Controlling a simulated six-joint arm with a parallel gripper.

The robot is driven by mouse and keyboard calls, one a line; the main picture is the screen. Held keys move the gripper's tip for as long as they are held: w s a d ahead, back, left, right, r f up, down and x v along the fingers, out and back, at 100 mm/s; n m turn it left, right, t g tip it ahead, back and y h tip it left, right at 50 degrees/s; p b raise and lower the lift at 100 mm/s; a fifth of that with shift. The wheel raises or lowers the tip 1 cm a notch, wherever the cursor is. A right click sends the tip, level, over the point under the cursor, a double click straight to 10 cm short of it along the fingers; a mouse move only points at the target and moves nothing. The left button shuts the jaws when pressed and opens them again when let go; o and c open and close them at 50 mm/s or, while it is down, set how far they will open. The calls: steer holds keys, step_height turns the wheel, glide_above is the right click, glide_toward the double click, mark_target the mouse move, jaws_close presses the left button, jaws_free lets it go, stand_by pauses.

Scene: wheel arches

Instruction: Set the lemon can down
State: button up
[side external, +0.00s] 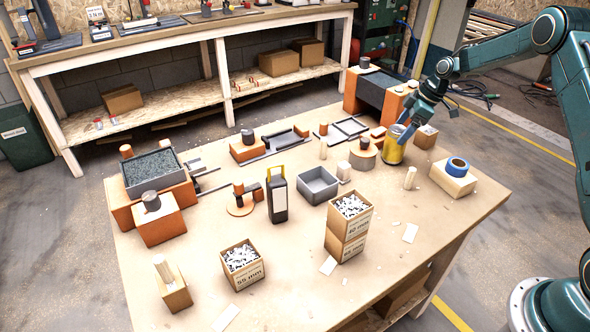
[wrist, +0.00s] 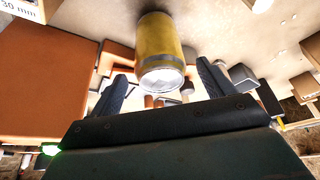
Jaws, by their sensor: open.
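The lemon can (side external: 393,150) is a yellow cylinder with a silver end. In the side view it stands upright on the workbench (side external: 290,262), towards the back right. My gripper (side external: 406,130) is right by its top and partly covers it. In the wrist view the can (wrist: 162,40) shows with its silver end towards my gripper (wrist: 163,75). The two dark fingers are spread apart, one on each side of the can's near end, with gaps between them and the can. The exact contact of can and bench is hard to see.
A wooden block with a blue tape roll (side external: 457,166) stands right of the can. An orange-and-dark box fixture (side external: 378,92) stands behind it. The front right of the bench is mostly clear.

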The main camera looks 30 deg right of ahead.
steer(key=v, duration=0.9)
steer(key=shift+r, duration=0.1)
stand_by(0.3)
steer(key=s+a+r+m+h, duration=0.2)
steer(key=s+a+r+m, duration=0.2)
steer(key=s+a+r, duration=1.1)
steer(key=s+a+m+t, duration=0.1)
steer(key=s+a, duration=0.3)
steer(key=s, duration=0.5)
steer(key=s+a+f+m+t+h, duration=0.1)
steer(key=s+a+m, duration=0.3)
steer(key=s, duration=0.6)
steer(key=shift+s+f, duration=0.2)
